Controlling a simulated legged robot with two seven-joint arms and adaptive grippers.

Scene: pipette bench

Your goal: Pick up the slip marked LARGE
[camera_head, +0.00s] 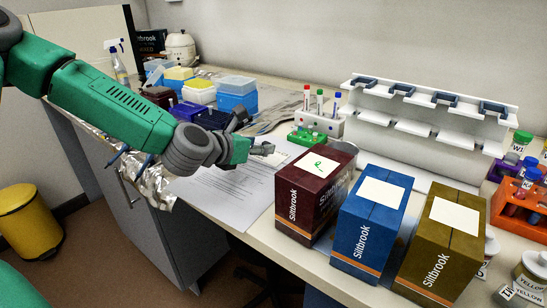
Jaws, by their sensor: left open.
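I cannot read the word LARGE anywhere in view, so I cannot tell which paper is the slip. Blank-looking white papers lie on top of the blue box (366,232) and the olive box (440,252). The paper on the maroon box (312,195) bears a green mark. Printed white sheets (222,197) lie flat on the bench left of the boxes. My left gripper (252,134) is open and seems empty, over the far end of the sheets and behind-left of the maroon box. It hides part of the bench there. My right gripper is not in view.
A green tube rack (307,137) stands behind the maroon box. A white pipette stand (425,125) is along the wall. An orange tube rack (517,205) is at right. Blue-and-clear tip boxes (237,94) stand behind my gripper. Crumpled foil (155,186) hangs at the left edge.

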